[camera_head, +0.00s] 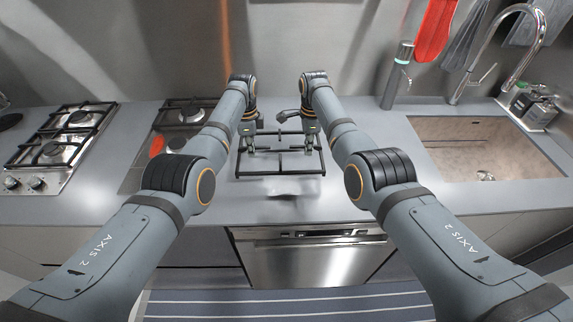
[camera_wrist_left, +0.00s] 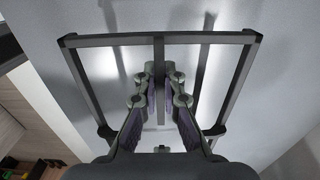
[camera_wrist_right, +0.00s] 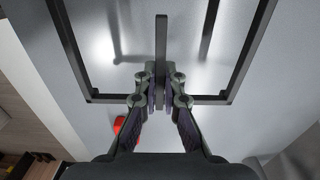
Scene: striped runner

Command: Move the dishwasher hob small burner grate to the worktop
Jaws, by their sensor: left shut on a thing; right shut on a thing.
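The black burner grate (camera_head: 281,176) is a rectangular frame with crossing bars, over the worktop (camera_head: 225,207) right of the hobs. My left gripper (camera_head: 250,150) is shut on a bar of it at the left side; this bar shows between the fingers in the left wrist view (camera_wrist_left: 160,50). My right gripper (camera_head: 311,145) is shut on a bar at the right side, also seen in the right wrist view (camera_wrist_right: 161,35). The grate looks about level. I cannot tell whether it touches the worktop or hangs just above it.
A hob (camera_head: 55,153) with grates is at the far left. A second hob (camera_head: 130,180) carries a red item (camera_head: 157,147). A sink (camera_head: 480,150) and tap (camera_head: 538,30) are at the right. A steel dishwasher front (camera_head: 310,265) is below the worktop edge.

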